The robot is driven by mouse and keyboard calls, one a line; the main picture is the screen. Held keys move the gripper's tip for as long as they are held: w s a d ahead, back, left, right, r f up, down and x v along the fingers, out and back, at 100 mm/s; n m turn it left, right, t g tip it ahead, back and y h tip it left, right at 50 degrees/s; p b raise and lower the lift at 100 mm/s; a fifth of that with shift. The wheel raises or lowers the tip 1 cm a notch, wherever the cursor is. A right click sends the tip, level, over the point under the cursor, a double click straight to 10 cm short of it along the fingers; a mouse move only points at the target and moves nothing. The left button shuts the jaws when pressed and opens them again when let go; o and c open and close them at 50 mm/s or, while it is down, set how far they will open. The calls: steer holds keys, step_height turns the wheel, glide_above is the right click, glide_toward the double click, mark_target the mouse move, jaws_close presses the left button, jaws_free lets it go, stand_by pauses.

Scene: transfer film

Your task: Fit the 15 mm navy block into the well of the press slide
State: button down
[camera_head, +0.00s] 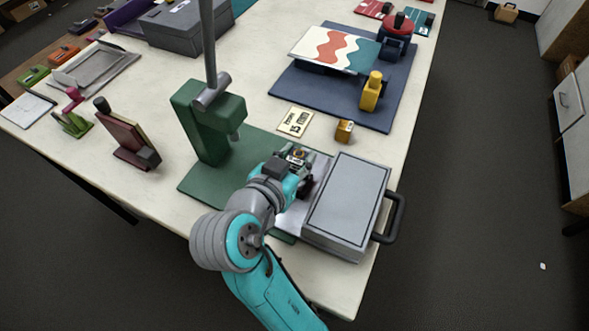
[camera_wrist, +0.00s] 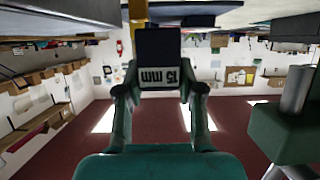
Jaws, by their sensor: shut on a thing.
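My gripper (camera_wrist: 161,95) is shut on the navy block (camera_wrist: 158,50), whose white label reads "15 MM" upside down in the wrist view. In the head view my gripper (camera_head: 304,172) is low beside the green press (camera_head: 200,125), over its silver slide area (camera_head: 293,218). My own arm and gripper mostly hide the block there. A grey box-like part with a dark rim (camera_head: 348,200) and black handle (camera_head: 392,218) stands right of the gripper. The well is not visible, and I cannot tell whether the block touches the slide.
A small ochre block (camera_head: 344,131) and a printed card (camera_head: 295,122) lie behind the gripper. A navy base (camera_head: 290,88) carries a wavy-patterned board (camera_head: 335,48) and a yellow part (camera_head: 371,92). A maroon stand (camera_head: 130,140) is at left. Bare tabletop (camera_head: 255,100) lies behind the press.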

steer(key=shift+f, duration=2.95)
steer(key=c, duration=0.8)
jaws_free()
steer(key=shift+o, duration=0.4)
steer(key=shift+r, duration=0.1)
